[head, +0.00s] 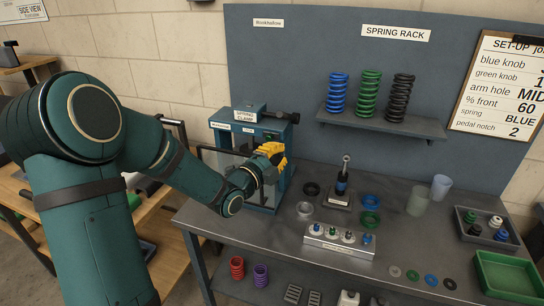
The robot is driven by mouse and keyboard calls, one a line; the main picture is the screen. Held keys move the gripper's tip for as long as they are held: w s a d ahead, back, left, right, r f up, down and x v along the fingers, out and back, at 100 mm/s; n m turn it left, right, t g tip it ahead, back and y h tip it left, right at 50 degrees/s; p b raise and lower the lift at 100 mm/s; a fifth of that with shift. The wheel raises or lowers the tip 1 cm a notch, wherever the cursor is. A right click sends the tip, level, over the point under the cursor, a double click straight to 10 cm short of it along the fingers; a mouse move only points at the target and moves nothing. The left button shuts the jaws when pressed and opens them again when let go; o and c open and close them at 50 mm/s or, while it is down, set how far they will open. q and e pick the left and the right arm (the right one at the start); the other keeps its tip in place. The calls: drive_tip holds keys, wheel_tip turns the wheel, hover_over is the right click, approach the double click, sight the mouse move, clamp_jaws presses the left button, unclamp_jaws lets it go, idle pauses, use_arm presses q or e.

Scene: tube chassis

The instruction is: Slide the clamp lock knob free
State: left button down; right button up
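The blue-green spring clamp (222,139), labelled as such, stands at the left end of the grey bench against the back panel. A black cylindrical part (287,117) sticks out to the right from its top; I cannot tell whether this is the lock knob. My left gripper (272,155) is in front of the clamp and hides much of its front. Yellow finger-like parts show at the gripper's end, overlapping the clamp's right side. I cannot tell whether they touch it or are open or shut. My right gripper is out of view.
Blue, green and black springs (368,93) stand on the wall shelf (400,126).

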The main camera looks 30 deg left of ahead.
sight(277, 137)
use_arm(q)
drive_tip(key=w+a, duration=0.3)
drive_tip(key=w, duration=0.2)
drive_tip(key=shift+f+p, duration=0.2)
drive_tip(key=shift+p, duration=0.1)
drive_tip(key=shift+w+a, duration=0.1)
drive_tip(key=shift+a+f+b, duration=0.15)
drive_tip(key=shift+a+b, duration=0.5)
drive_tip(key=shift+b, duration=0.25)
drive_tip(key=shift+s+a, duration=0.2)
drive_tip(key=shift+a+r, duration=0.1)
drive_tip(key=shift+r, duration=0.1)
